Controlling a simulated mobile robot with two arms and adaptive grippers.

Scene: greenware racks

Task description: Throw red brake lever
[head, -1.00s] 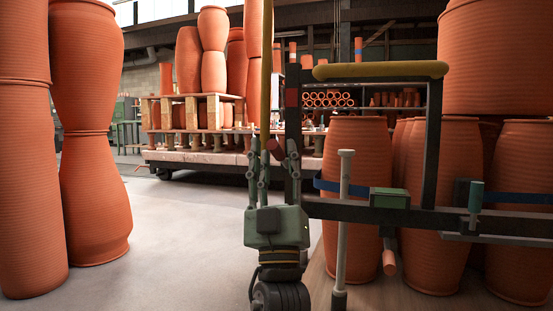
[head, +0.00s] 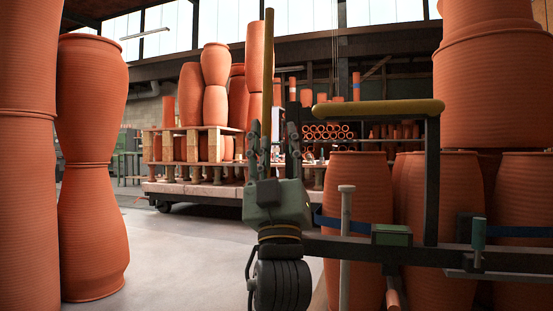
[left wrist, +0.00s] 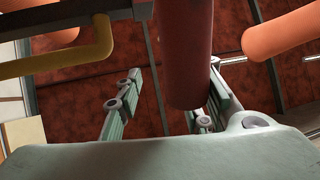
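The red brake lever shows as a dark red cylinder (left wrist: 187,50) in the left wrist view, coming down from the top edge. In that view it lies between the two fingers of my left gripper (left wrist: 165,110), close to the right finger, with a clear gap to the left finger. In the head view my left gripper (head: 271,140) points up beside the dark post of the cart frame, fingers apart. There the gripper and post make the lever hard to make out. Whether a finger touches the lever cannot be told. My right gripper is not in view.
A yellow handrail (head: 378,109) tops the cart frame. A pale grey upright rod (head: 346,240), a green box (head: 391,235) and a teal handle (head: 478,235) sit along its bar. Large clay pots (head: 357,175) stand behind, others (head: 92,230) at left. Open floor (head: 175,260) lies between.

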